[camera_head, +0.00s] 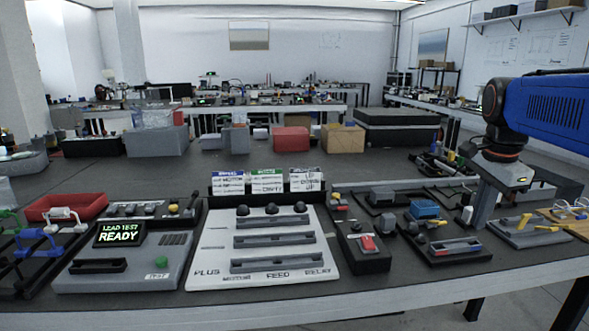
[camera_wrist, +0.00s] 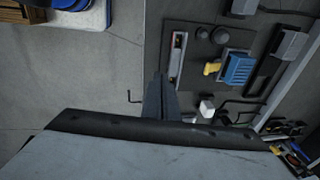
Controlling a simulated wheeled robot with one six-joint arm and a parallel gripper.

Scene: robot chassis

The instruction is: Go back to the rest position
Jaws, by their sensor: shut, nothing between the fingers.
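My gripper (camera_head: 481,222) hangs from the blue arm at the right of the head view, pointing down over the right part of the bench. Its dark fingers are together with nothing between them. In the wrist view my gripper (camera_wrist: 159,76) shows at the middle, beside the edge of a dark fixture board (camera_wrist: 156,40). I cannot tell how far the fingertips are above the bench. No rest mark or cradle is visible.
A blue block (camera_head: 425,209) is on a fixture left of my gripper. A board with yellow parts (camera_head: 528,230) is to its right. A white slotted panel (camera_head: 265,262), a READY tester (camera_head: 122,262) and a red tray (camera_head: 66,206) stand farther left. Boxes line the back.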

